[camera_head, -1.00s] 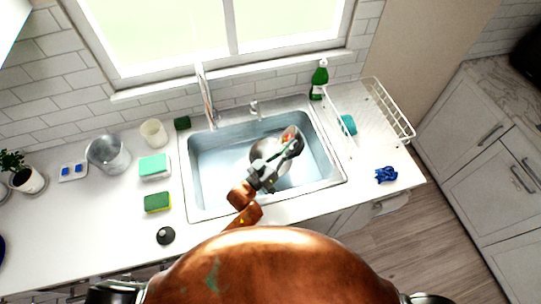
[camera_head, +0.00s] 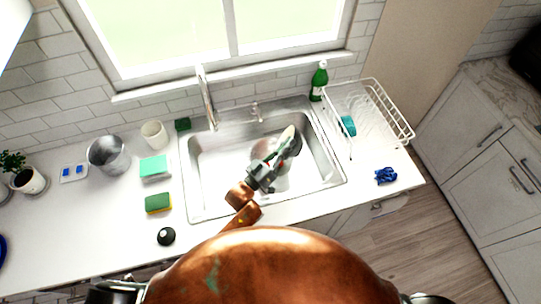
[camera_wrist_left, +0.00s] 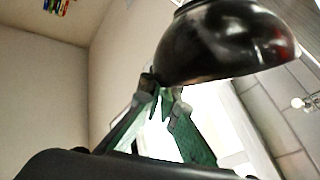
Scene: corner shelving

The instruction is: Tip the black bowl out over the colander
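The black bowl (camera_head: 296,146) is over the sink in the head view, tilted, with a pale patch showing at its upper edge. In the left wrist view the bowl (camera_wrist_left: 225,45) fills the upper right, its glossy dark outside towards the camera. My left gripper (camera_head: 277,160) reaches over the sink from the front, and its fingers (camera_wrist_left: 160,88) are closed at the bowl's rim. A rounded greyish thing (camera_head: 262,146), probably the colander, lies in the sink under the gripper, largely hidden. The bowl's contents cannot be made out. My right gripper is out of view.
The sink (camera_head: 205,165) has a faucet (camera_head: 208,100) behind it. A white dish rack (camera_head: 375,105) and green bottle (camera_head: 319,80) stand right. Sponges (camera_head: 157,203), a cup (camera_head: 154,134) and a metal bucket (camera_head: 107,154) stand left. A blue item (camera_head: 386,175) lies front right.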

